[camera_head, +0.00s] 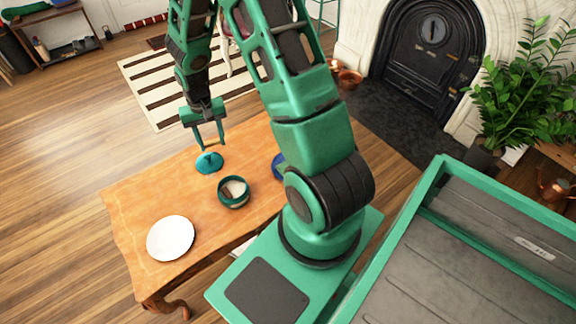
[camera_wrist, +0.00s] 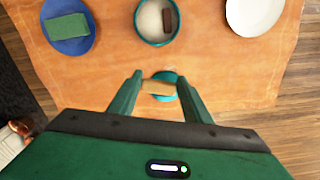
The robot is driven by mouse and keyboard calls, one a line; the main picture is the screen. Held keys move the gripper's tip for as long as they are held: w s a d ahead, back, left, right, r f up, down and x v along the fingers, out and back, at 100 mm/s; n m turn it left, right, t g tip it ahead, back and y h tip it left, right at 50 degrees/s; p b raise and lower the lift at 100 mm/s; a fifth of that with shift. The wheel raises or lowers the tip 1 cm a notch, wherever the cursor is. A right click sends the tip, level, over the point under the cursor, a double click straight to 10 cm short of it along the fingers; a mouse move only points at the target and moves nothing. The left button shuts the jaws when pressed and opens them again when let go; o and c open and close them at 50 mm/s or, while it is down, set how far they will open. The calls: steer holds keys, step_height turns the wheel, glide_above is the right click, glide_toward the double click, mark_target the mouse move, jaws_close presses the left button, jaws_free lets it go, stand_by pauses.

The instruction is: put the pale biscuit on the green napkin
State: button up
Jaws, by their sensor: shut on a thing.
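My gripper (camera_head: 209,147) is over the small teal dish (camera_head: 209,163) on the wooden table. In the wrist view, my gripper (camera_wrist: 159,80) is shut on the pale biscuit (camera_wrist: 158,87), a tan block between its fingers. The teal dish (camera_wrist: 165,75) shows just behind the biscuit; whether they touch is not clear. The green napkin (camera_wrist: 68,27) is a folded block on a blue plate (camera_wrist: 72,48), at the upper left of the wrist view. In the head view, the blue plate (camera_head: 277,164) is mostly hidden behind my arm.
A teal-rimmed bowl (camera_head: 234,203) with pale contents stands mid-table; it holds a dark brown block (camera_wrist: 168,20). An empty white plate (camera_head: 170,238) lies near the table's left end. Bare wooden tabletop (camera_head: 150,192) lies between them. A fireplace and plant stand beyond.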

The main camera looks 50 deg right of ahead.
steer(key=s+d+f+m, duration=0.3)
steer(key=s+d+m, duration=0.25)
steer(key=m, duration=0.25)
steer(key=s+d+f+m, duration=0.3)
steer(key=s+d+m, duration=0.1)
steer(key=s+m, duration=0.3)
steer(key=s+d+f, duration=0.1)
steer(key=d+f, duration=0.1)
steer(key=d, duration=0.1)
steer(key=s+d+f, duration=0.1)
steer(key=d+f, duration=0.1)
steer(key=d, duration=0.2)
steer(key=s+d+f, duration=0.1)
steer(key=d+f, duration=0.1)
steer(key=d, duration=0.2)
steer(key=shift+s+f, duration=0.15)
steer(key=shift+s, duration=0.1)
steer(key=shift+f, duration=2.05)
steer(key=shift+f, duration=0.1)
steer(key=o, duration=1)
